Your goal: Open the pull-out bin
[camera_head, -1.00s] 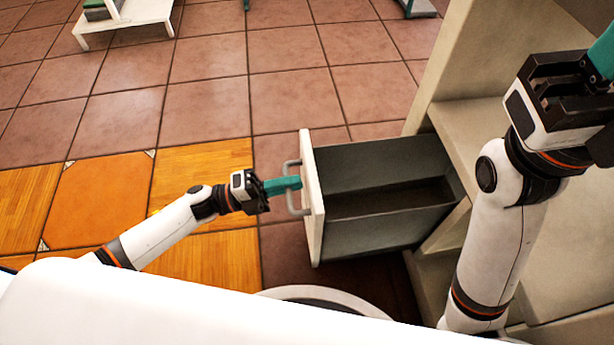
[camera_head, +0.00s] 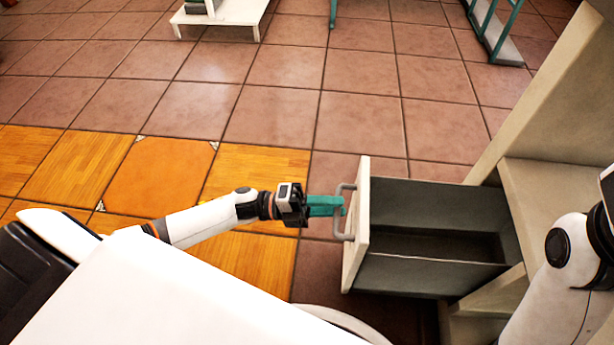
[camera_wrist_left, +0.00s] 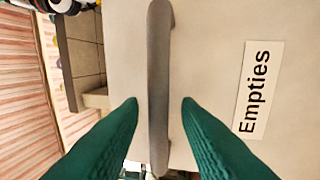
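The pull-out bin (camera_head: 430,275) is a dark grey box with a pale front panel (camera_head: 357,240). It stands well out of the cabinet, and its inside looks empty. A grey bar handle (camera_head: 347,236) is on the front; it also shows in the left wrist view (camera_wrist_left: 159,60), beside a label (camera_wrist_left: 258,90) reading "Empties". My left gripper (camera_head: 343,205) is at the handle. In the left wrist view its green fingers (camera_wrist_left: 159,103) are apart, one on each side of the bar, with a gap on both sides. My right gripper is out of view; part of my right arm shows at the right edge.
The beige cabinet (camera_head: 555,205) stands at the right behind the bin. Tiled floor (camera_head: 270,110) lies open beyond the bin and to the left. A white low table (camera_head: 222,15) and a green-framed rack (camera_head: 493,30) stand at the back.

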